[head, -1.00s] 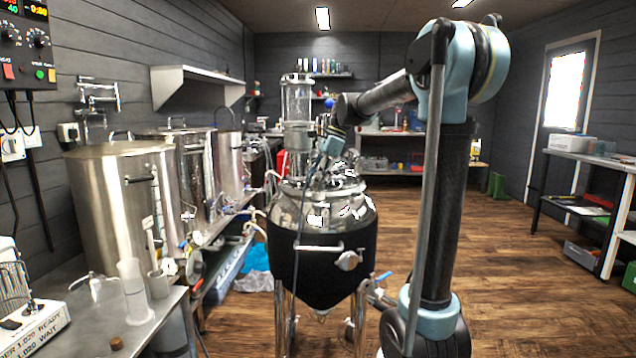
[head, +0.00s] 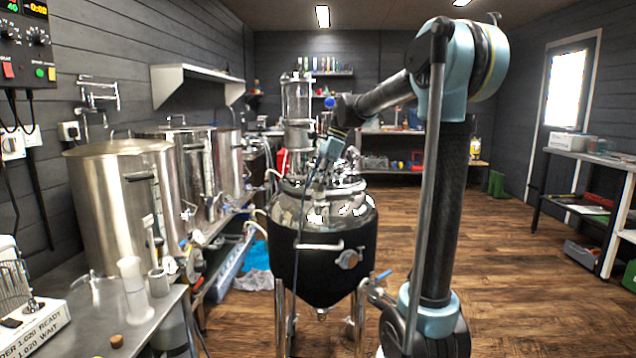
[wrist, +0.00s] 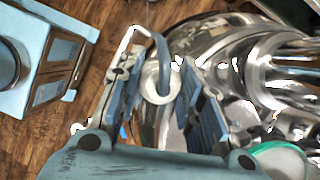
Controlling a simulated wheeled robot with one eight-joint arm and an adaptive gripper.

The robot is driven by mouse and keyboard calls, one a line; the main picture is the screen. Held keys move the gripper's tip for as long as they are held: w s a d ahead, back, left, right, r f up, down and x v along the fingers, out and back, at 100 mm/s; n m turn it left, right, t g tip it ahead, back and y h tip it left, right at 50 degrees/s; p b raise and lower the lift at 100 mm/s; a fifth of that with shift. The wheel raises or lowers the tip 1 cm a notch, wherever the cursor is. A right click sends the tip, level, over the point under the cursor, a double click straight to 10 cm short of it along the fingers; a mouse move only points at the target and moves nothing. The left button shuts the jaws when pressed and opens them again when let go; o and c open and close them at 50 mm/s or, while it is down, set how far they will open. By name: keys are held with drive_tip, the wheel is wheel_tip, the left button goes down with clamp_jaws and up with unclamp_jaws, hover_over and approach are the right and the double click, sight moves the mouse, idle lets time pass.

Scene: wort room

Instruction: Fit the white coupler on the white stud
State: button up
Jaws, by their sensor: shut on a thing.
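My gripper (head: 318,182) is over the lid of the steel kettle with the black jacket (head: 322,262) in the head view. In the wrist view my gripper (wrist: 153,88) has its two fingers on either side of a white, round piece, which looks like the white coupler (wrist: 153,80). A grey-blue curved tube or handle and a pale bent rod lie by it. The fingers are closed on the piece, though the contact is partly hidden. The shiny lid (wrist: 205,45) lies below and to the right. I cannot pick out the white stud for sure.
A tall glass column (head: 297,105) rises from behind the lid, close to my gripper. Steel tanks (head: 120,200) stand along the left wall. A white disc with a green rim (wrist: 280,160) is at the lower right of the wrist view.

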drive_tip(key=o, duration=0.8)
drive_tip(key=shift+c, duration=0.2)
drive_tip(key=v, duration=1.1)
idle(0.3)
drive_tip(key=s+d+f+n+t+h, duration=0.1)
drive_tip(key=s+d+f+n, duration=0.4)
drive_tip(key=s+f, duration=0.6)
drive_tip(key=s+d+f+n+t+h, duration=0.1)
drive_tip(key=s+d+f+n, duration=0.4)
drive_tip(key=s+f, duration=0.5)
drive_tip(key=s+d+f+n+t+h, duration=0.1)
drive_tip(key=s+d+f+n, duration=0.4)
drive_tip(key=s+f, duration=0.6)
wheel_tip(320, 180, down, 3)
drive_tip(key=shift+s+d+r+h, duration=0.3)
drive_tip(key=shift+d+h, duration=0.4)
drive_tip(key=shift+d, duration=0.5)
